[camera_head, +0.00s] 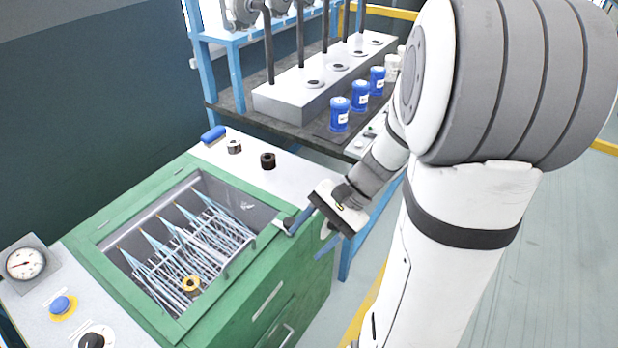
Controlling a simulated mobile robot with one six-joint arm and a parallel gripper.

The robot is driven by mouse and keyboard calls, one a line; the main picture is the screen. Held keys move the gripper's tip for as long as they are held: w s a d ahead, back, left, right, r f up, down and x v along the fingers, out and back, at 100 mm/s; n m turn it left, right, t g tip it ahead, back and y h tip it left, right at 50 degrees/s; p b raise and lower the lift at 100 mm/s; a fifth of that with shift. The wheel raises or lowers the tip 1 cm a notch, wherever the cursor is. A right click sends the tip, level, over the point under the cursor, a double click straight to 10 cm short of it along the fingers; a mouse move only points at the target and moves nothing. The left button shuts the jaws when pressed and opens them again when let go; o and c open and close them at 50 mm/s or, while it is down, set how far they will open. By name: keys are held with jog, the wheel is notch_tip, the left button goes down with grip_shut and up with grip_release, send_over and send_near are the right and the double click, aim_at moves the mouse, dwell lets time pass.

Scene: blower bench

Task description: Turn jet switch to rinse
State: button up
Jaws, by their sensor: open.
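A black rotary knob (92,340) on a light plate sits on the front-left panel of the green machine, cut by the picture's bottom edge. It looks like the jet switch, but its labels are too small to read, as is its setting. My gripper (308,236) is open and empty at the right side of the green machine, near its top right edge. It is far to the right of the knob and does not touch it. The arm hides part of the view on the right.
The machine's open basin (258,213) holds racks of thin blue-white rods and a yellow ring. A pressure gauge (26,264) and blue button (62,305) stand beside the knob. A black cylinder (267,160) sits on the back ledge. Blue jars (340,114) stand on the bench behind.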

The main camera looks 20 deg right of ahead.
jog(key=w+d+f+m+t+y+b, duration=0.1)
jog(key=w+d+f+m+t+b, duration=0.5)
jog(key=d+f+m, duration=0.4)
jog(key=w+d+f+m+t+y+b, duration=0.25)
jog(key=d+f+m+t+b, duration=0.25)
jog(key=d+f+m+t, duration=0.55)
jog(key=w+a+f+n+g+h, duration=0.1)
jog(key=w+a+n, duration=0.1)
jog(key=w+a, duration=0.4)
jog(key=shift+w+a, duration=0.3)
jog(key=shift+n+g, duration=0.25)
jog(key=shift+c, duration=0.5)
